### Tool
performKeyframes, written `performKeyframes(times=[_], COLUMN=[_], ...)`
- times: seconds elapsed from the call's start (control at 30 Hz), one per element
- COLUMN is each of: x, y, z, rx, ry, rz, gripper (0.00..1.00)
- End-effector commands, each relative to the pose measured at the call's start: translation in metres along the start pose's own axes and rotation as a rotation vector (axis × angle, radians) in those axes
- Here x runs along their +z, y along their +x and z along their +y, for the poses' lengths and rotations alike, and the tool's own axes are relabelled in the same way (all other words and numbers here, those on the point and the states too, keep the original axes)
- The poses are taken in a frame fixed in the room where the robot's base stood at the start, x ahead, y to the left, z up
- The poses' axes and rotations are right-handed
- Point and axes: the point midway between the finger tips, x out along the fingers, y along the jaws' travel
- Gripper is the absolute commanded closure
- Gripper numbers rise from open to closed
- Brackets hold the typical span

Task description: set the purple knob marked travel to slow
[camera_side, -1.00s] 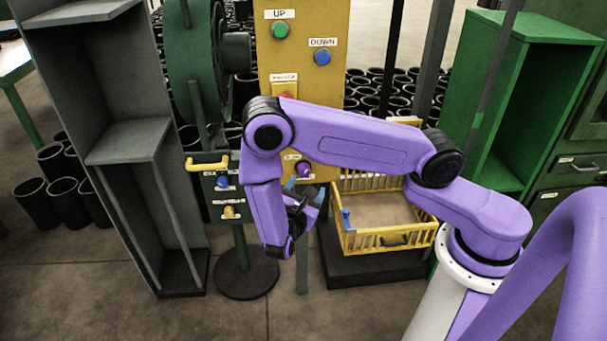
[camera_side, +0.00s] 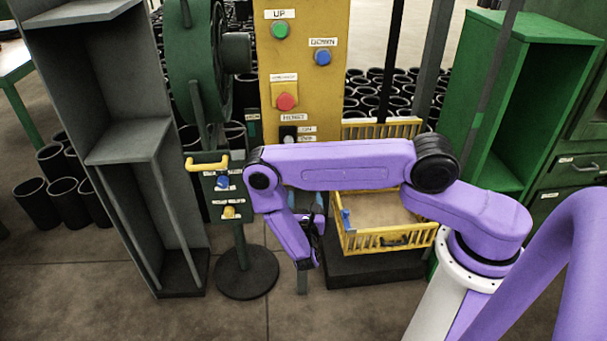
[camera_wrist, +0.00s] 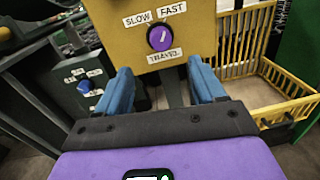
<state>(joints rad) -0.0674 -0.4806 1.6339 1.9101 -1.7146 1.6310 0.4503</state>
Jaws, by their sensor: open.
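The purple knob (camera_wrist: 160,38) sits on the yellow panel (camera_wrist: 112,30) in the wrist view. Its label below reads TRAVEL, with SLOW at its upper left and FAST at its upper right. The white mark on the knob appears to point up and slightly right, toward FAST. My gripper (camera_wrist: 160,76) is open and empty, its two blue fingers apart below the knob, one to each side, not touching it. In the side view my gripper (camera_side: 312,212) is partly hidden, and my arm covers the knob.
A yellow basket (camera_side: 388,240) stands right of the panel. A green box (camera_side: 222,207) with a blue and a yellow knob and a yellow handle is at left. The red button (camera_side: 286,101) and a HOIST switch (camera_side: 288,134) are above my arm.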

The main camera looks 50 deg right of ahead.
Motion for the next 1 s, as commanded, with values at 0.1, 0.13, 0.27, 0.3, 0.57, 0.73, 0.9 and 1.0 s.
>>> performKeyframes(times=[0.1, 0.13, 0.27, 0.3, 0.57, 0.73, 0.9, 1.0], x=[0.0, 0.0, 0.001, 0.001, 0.001, 0.001, 0.001, 0.0], y=[0.025, 0.03, 0.054, 0.062, 0.102, 0.115, 0.119, 0.118], z=[-0.001, -0.001, -0.001, -0.001, -0.001, 0.0, 0.0, 0.0], rx=[-0.007, -0.006, -0.006, -0.006, -0.004, -0.002, 0.0, 0.0], ry=[0.002, 0.003, 0.003, 0.003, 0.002, 0.001, 0.0, 0.0], rz=[-0.001, -0.001, -0.002, -0.003, -0.002, -0.001, -0.001, -0.001], gripper=[0.31, 0.31, 0.31, 0.31, 0.31, 0.31, 0.31, 0.31])
